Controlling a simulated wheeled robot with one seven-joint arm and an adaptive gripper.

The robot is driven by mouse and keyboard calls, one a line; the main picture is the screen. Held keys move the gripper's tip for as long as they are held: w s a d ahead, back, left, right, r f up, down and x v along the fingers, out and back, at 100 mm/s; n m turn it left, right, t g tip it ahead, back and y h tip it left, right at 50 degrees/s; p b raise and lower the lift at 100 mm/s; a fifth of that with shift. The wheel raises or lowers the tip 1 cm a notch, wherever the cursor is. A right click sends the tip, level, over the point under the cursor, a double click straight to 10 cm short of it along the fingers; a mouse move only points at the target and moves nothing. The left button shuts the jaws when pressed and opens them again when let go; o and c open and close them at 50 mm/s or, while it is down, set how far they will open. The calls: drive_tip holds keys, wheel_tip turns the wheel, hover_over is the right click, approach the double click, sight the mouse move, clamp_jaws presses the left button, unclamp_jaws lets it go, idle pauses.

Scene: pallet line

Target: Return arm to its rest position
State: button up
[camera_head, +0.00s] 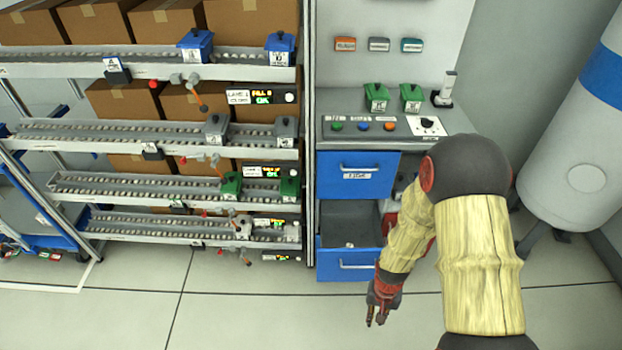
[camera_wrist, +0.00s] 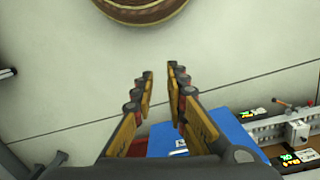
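My gripper (camera_head: 376,318) points down over the tiled floor, in front of the blue cabinet, in the head view. My arm bends down from the right, in yellowish sleeves with dark joints. In the wrist view, my gripper's two fingers (camera_wrist: 160,72) stand apart with only floor showing between them, so it is open and empty. The open lower blue drawer (camera_head: 347,266) is just left of and behind my gripper. The wrist view shows a blue surface (camera_wrist: 205,133) beyond the right finger, apparently that drawer.
A roller rack (camera_head: 150,188) with small coloured bins and cartons fills the left. A counter (camera_head: 385,100) holds two green bins and buttons. A white and blue cylinder (camera_head: 575,150) stands right. A round brownish object (camera_wrist: 140,8) shows atop the wrist view. Front floor is clear.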

drive_tip(key=s+r+n+t, duration=0.1)
drive_tip(key=s+r+t, duration=0.2)
drive_tip(key=r, duration=2)
drive_tip(key=s+a+r+n+t, duration=0.1)
drive_tip(key=s+r, duration=0.4)
drive_tip(key=r, duration=1.7)
drive_tip(key=n+t, duration=0.1)
drive_tip(key=t, duration=0.1)
drive_tip(key=shift+r+t, duration=0.35)
drive_tip(key=shift+t, duration=0.05)
